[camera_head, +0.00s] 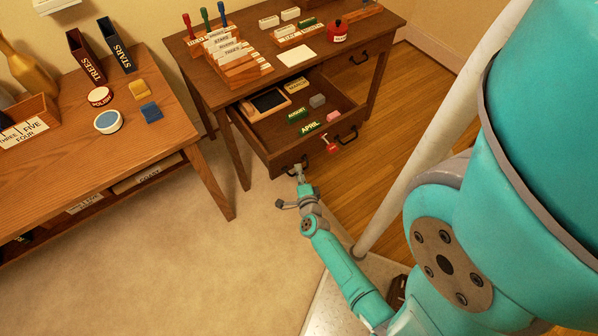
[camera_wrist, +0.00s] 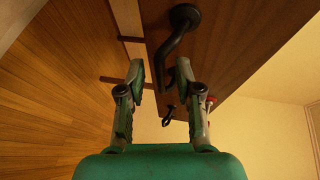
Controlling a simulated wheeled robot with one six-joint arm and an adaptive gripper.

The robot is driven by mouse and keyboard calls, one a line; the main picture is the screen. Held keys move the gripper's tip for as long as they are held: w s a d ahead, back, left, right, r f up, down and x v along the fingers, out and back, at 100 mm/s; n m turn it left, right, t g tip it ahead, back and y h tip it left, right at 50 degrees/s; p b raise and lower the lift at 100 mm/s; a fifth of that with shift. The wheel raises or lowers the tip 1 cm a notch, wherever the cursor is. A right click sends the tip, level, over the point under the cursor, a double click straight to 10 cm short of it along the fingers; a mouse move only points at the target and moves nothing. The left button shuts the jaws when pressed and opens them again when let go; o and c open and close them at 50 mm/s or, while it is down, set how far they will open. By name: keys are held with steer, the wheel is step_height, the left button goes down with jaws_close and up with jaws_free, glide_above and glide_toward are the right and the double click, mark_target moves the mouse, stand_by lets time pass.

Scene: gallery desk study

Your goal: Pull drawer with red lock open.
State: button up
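The drawer with the red lock (camera_head: 266,145) stands pulled out from the dark wooden desk, its inside in view in the head view. The red lock (camera_head: 330,143) is on its front, between two dark handles. My gripper (camera_head: 298,172) is at the left handle (camera_head: 290,165). In the wrist view, my gripper (camera_wrist: 160,75) has its two fingers apart, with the dark curved handle (camera_wrist: 178,35) reaching between the fingertips. I cannot tell whether either finger touches it. The other handle (camera_wrist: 168,116) shows farther off, with a bit of red near it at the right finger.
The drawer holds a framed slate (camera_head: 266,102), green labelled blocks (camera_head: 310,127) and grey and pink blocks. A shut drawer with a handle (camera_head: 359,60) is to the right. The desk top (camera_head: 350,38) bears card racks, stamps and a red bottle. A second table (camera_head: 165,132) stands left. Carpet lies in front.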

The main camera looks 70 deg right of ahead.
steer(key=v, duration=1.1)
stand_by(0.3)
steer(key=s+a+r+n+t+y, duration=0.1)
steer(key=s+a+r+n+y, duration=0.3)
steer(key=a+r+n, duration=0.4)
steer(key=s+a+r+n+t+y, duration=0.2)
steer(key=s+a+r+n+y, duration=0.2)
steer(key=a+r+n, duration=0.4)
steer(key=s+a+r+n+t+y, duration=0.2)
steer(key=s+a+r+n+y, duration=0.2)
steer(key=a+r+n, duration=0.4)
step_height(320, 180, up, 3)
steer(key=n+y, duration=0.1)
steer(key=n, duration=0.3)
steer(key=shift+a+f, duration=0.2)
steer(key=shift+s+d, duration=0.1)
